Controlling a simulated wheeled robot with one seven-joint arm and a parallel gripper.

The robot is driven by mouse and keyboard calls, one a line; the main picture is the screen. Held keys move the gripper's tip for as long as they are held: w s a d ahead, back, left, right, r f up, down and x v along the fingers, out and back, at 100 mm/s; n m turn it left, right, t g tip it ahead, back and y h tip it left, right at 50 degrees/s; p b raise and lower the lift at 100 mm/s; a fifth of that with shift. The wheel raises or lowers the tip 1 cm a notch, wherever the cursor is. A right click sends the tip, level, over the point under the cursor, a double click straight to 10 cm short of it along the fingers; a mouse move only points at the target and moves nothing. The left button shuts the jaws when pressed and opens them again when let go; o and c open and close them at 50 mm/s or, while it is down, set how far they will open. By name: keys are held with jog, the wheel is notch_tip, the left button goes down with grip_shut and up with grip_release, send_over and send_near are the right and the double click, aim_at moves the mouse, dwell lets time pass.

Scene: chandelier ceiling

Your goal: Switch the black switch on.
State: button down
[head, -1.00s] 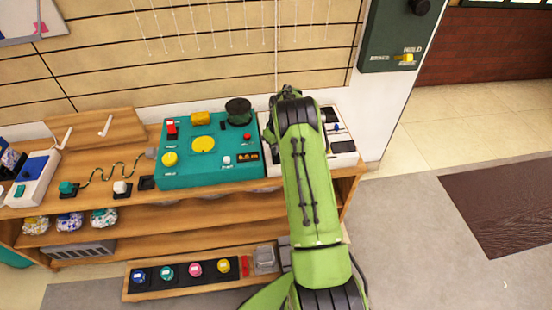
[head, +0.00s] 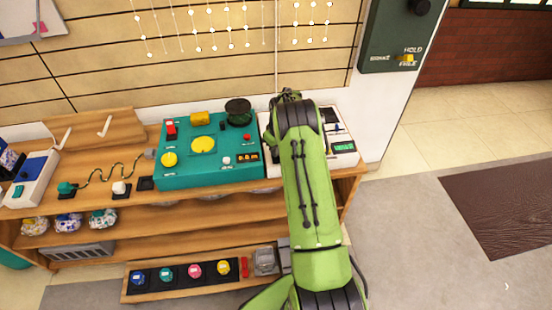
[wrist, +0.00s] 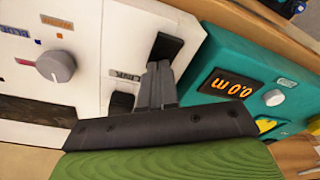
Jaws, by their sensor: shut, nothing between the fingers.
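A white console (wrist: 80,50) fills the left of the wrist view. On it sits a black rocker switch (wrist: 168,47), and a second black switch (wrist: 121,102) lies lower, by a "LINK" label. My gripper (wrist: 158,70) is shut and empty. Its fingertips are at the lower edge of the upper black switch; I cannot tell whether they touch it. In the head view the white console (head: 345,159) is partly hidden behind my green arm, which also hides my fingertips. A small green display glows on the console there.
A teal console (head: 210,177) with buttons and a "0.0 m" display stands close to the left. Strings of white lights (head: 225,42) hang on the wall above. A dark green panel (head: 390,35) is at upper right. Open floor lies to the right.

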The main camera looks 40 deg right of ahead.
notch_tip(320, 180, up, 7)
jog(key=p, duration=0.3)
jog(key=shift+p, duration=0.35)
jog(key=shift+f, duration=0.1)
notch_tip(320, 180, up, 10)
jog(key=p, duration=0.1)
send_over(267, 163)
jog(key=s+a+r+t+p, duration=0.1)
jog(key=s+a+r, duration=0.45)
jog(key=r, duration=0.35)
jog(key=s+a+r+t+p, duration=0.1)
jog(key=s+a+r+p, duration=0.1)
jog(key=s+a+r, duration=0.5)
jog(key=s+a+r+t+p, duration=0.1)
jog(key=s+a+r, duration=0.2)
jog(key=s, duration=0.7)
jog(key=s+a+r+p, duration=0.1)
jog(key=s+a+r, duration=0.3)
jog(key=s, duration=0.6)
jog(key=shift+a+r+m+t+p, duration=0.15)
jog(key=shift+a+m+t+p, duration=0.25)
jog(key=shift+a, duration=0.25)
